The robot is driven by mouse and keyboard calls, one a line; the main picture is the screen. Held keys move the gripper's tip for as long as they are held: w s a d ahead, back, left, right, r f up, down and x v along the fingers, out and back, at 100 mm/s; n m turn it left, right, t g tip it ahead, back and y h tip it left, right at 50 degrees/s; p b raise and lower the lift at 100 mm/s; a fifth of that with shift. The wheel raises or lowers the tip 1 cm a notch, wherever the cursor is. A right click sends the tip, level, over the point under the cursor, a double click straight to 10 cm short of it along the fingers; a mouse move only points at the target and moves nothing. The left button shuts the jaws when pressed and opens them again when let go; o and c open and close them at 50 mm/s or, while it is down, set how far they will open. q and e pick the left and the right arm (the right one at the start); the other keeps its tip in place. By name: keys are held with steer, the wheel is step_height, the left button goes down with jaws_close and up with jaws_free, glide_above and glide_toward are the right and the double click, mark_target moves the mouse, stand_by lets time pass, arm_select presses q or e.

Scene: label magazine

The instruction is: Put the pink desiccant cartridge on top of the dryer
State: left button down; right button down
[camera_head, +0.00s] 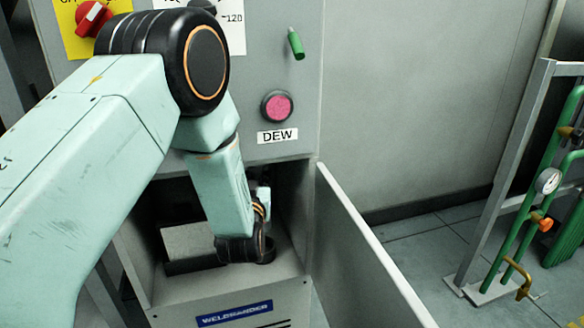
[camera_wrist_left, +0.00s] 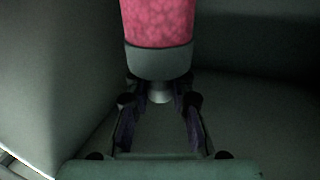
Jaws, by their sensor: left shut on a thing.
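The pink desiccant cartridge (camera_wrist_left: 158,22) shows in the left wrist view, with a grey collar and a narrow neck below the pink body. My left gripper (camera_wrist_left: 160,92) is shut on that neck. In the head view my left arm reaches into the open lower compartment of the grey dryer (camera_head: 300,75). My wrist and arm hide the fingers there, and I cannot make out the cartridge's pink body. The top of the dryer is out of view. My right gripper is not in view.
The compartment door (camera_head: 365,250) stands open at the right. A round pink DEW indicator (camera_head: 277,107) and a green lever (camera_head: 296,43) are on the dryer's front. A rack with green pipes (camera_head: 550,185) stands at far right. The floor between is clear.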

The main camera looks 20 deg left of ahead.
arm_select(q)
steer(key=shift+r, duration=0.4)
steer(key=shift+s+d+r, duration=0.25)
steer(key=shift+s+r, duration=0.4)
steer(key=shift+s, duration=0.3)
steer(key=s+d+m+t+h+p, duration=0.1)
steer(key=s+d+m+h+p, duration=0.2)
steer(key=s+d, duration=0.9)
steer(key=s+h+p, duration=0.2)
steer(key=p, duration=0.2)
steer(key=shift+s+f+m+h+p, duration=0.2)
steer(key=shift+f+m+h+p, duration=0.2)
steer(key=shift+s, duration=0.1)
